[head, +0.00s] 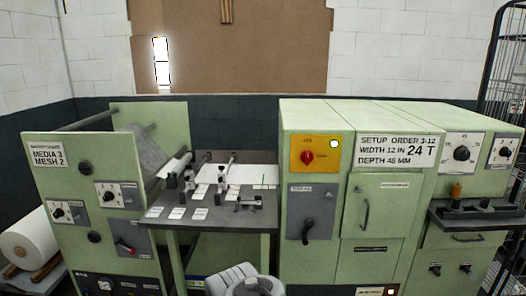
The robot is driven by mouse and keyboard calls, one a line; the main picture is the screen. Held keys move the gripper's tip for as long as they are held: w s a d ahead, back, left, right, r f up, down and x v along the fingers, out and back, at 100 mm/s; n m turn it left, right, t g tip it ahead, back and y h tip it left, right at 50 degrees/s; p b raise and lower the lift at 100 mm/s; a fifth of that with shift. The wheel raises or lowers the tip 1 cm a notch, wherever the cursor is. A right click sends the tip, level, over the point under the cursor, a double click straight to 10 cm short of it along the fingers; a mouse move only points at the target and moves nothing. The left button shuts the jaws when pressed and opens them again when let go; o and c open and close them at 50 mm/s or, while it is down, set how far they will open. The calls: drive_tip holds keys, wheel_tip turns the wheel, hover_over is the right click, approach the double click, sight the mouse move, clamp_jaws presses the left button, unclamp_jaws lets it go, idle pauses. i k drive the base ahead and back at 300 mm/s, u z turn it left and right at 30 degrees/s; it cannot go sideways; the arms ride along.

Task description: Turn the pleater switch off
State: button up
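A red rotary switch (307,157) sits on a yellow plate (296,167) at the upper left of the right-hand green machine's front. Lettering above the knob seems to read ON. A small round lamp (334,143) glows whitish at the plate's upper right. I cannot read a pleater label on it or tell the knob's exact angle. A dark lever handle (307,230) is on a grey plate below it. Part of my grey arm shows at the bottom middle, below and left of the switch. My gripper's fingers are not visible.
A grey worktable (212,212) with small fixtures stands between the machines. A cabinet door handle (363,208) and a grey shelf (480,215) project at right. A wire cage (503,70) stands far right.

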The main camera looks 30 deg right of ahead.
sight(307, 157)
drive_tip(key=z, duration=0.1)
drive_tip(key=i, duration=1.05)
drive_tip(key=z, duration=0.45)
